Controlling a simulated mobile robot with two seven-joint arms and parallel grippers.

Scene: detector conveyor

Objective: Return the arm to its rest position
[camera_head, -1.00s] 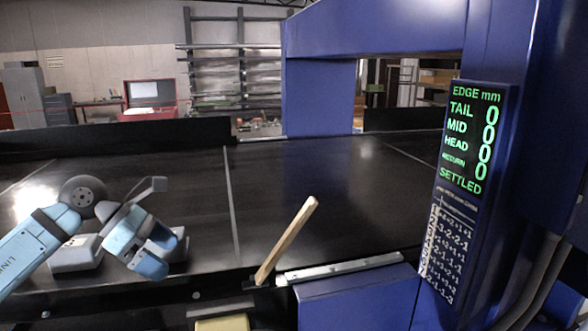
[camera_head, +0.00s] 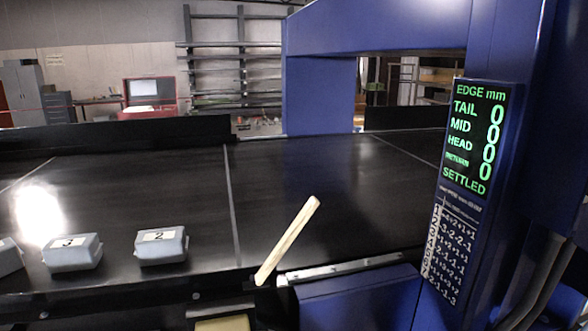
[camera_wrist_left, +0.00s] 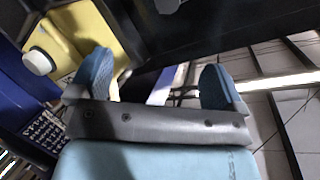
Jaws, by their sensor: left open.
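My left gripper (camera_wrist_left: 156,76) shows in the left wrist view with its two blue fingers spread wide apart and nothing between them. Neither the left arm nor its gripper is in the head view. My right arm and gripper are in no view. Past the fingers, the left wrist view shows a yellow part with a white knob (camera_wrist_left: 38,62) at the left and a dark surface (camera_wrist_left: 215,25) above.
Grey blocks labelled 3 (camera_head: 72,255) and 2 (camera_head: 161,247) sit on the black conveyor (camera_head: 180,195), with another cut off at left. A blue gantry (camera_head: 318,90) carries a display (camera_head: 473,140) reading zeros and "SETTLED".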

